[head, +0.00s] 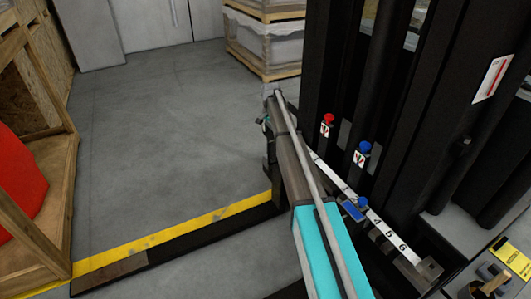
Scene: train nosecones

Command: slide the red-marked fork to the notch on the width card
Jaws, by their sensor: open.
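A red knob (327,118) above a small white label with a red mark sits on the black carriage. I cannot make out clearly which black upright is the fork that it marks. A blue knob (364,147) with a similar label sits to its right. A white numbered strip (378,222) runs along the carriage, with a blue piece (353,210) on it. A white card with a red line (493,78) is on the black upright at right; no notch can be made out. My gripper (265,121) shows small at the arm's far end, left of the red knob, partly hidden.
My arm crosses the middle and covers part of the strip. A yellow card (513,257) lies at lower right beside dark items. A wooden crate (62,190) with a red object stands at left. Wrapped pallets (264,45) stand behind. The grey floor left of centre is clear.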

